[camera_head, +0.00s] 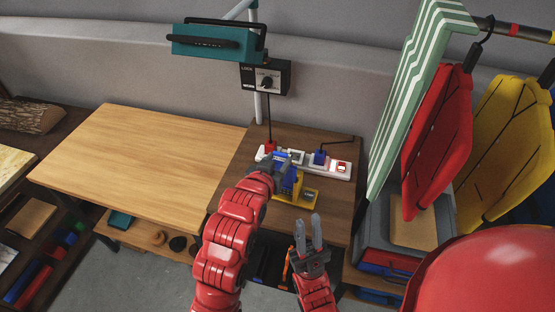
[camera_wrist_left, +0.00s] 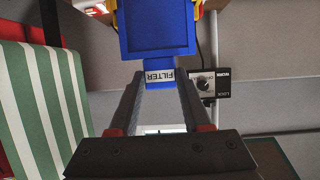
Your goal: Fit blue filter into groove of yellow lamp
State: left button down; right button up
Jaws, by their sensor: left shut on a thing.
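The blue filter (camera_wrist_left: 158,28) fills the top of the left wrist view, its tab labelled FILTER between my left fingers (camera_wrist_left: 158,85). My left gripper is shut on that tab; in the head view the gripper (camera_head: 276,164) is at the lamp. The yellow lamp (camera_head: 309,195) stands on the small brown table, partly hidden by my left arm. Yellow edges (camera_wrist_left: 197,10) show on both sides of the filter's far end; I cannot tell whether it is seated in the groove.
A white power strip (camera_head: 330,163) with plugs lies behind the lamp. A knob box (camera_head: 265,77) hangs on a post under a teal lamp (camera_head: 215,42). A bare wooden table (camera_head: 140,155) is at left. A striped cloth (camera_head: 410,90) and red bag (camera_head: 437,140) hang at right.

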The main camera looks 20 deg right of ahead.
pick_arm(q)
jog(key=shift+f+b, duration=1.25)
jog(key=shift+f, duration=1.35)
jog(key=shift+c, duration=1.4)
grip_release()
jog(key=p+v, duration=1.6)
jog(key=v, duration=0.1)
jog(key=shift+s+p, duration=0.2)
jog(key=shift+p, duration=0.1)
jog(key=shift+a+r, duration=0.1)
jog(key=shift+r, duration=0.05)
